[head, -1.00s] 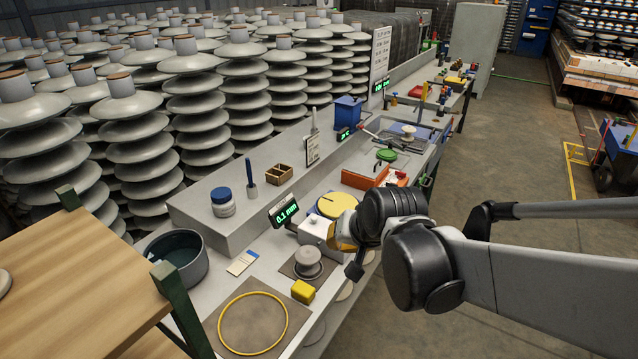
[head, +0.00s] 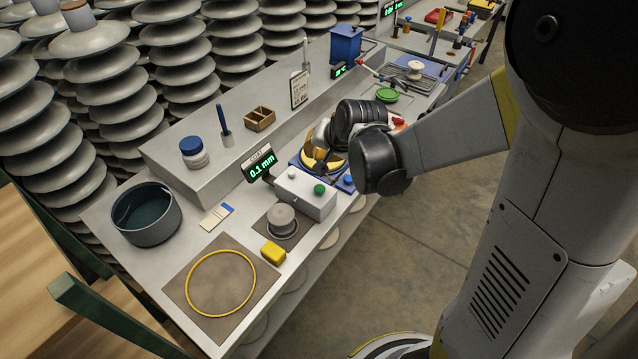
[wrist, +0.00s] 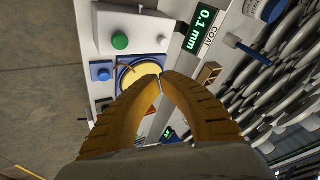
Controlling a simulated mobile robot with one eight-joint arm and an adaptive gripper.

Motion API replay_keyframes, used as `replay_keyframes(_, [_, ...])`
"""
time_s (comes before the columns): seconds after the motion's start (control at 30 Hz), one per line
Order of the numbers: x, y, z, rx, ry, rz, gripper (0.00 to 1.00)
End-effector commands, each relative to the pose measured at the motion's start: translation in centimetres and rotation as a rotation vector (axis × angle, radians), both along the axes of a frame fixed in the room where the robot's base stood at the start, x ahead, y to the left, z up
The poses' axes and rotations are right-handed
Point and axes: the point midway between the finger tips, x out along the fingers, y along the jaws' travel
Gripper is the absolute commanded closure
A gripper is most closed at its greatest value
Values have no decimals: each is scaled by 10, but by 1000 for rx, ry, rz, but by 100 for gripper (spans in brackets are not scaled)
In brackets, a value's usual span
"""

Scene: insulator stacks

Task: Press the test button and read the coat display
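The coat display (head: 261,165) is a small dark screen on the bench and reads "0.1 mm" in green. It also shows in the wrist view (wrist: 202,28). Beside it is a white box (head: 305,196) with a green button (head: 319,189) and a smaller pale knob. The green button is clear in the wrist view (wrist: 120,41). A separate blue button (head: 348,181) is on a blue pad beside the box. No test label is readable on either. My gripper (wrist: 160,80) has its yellow fingertips together, empty, over the yellow disc (wrist: 146,71), apart from both buttons.
A grey insulator piece (head: 282,219) and a yellow block (head: 273,252) stand in front of the box. A yellow ring (head: 221,284) lies on a brown mat. A dark bowl (head: 147,214) is at left. The raised shelf holds a blue-lidded jar (head: 192,152) and a wooden box (head: 260,119).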

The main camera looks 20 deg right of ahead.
Motion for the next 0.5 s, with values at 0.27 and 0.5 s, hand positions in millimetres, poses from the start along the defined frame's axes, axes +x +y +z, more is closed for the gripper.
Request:
replay_keyframes(0.27, [0, 0, -13, 0, 0, 0, 100])
replay_keyframes(0.5, [0, 0, -44, -1, 0, 1, 100])
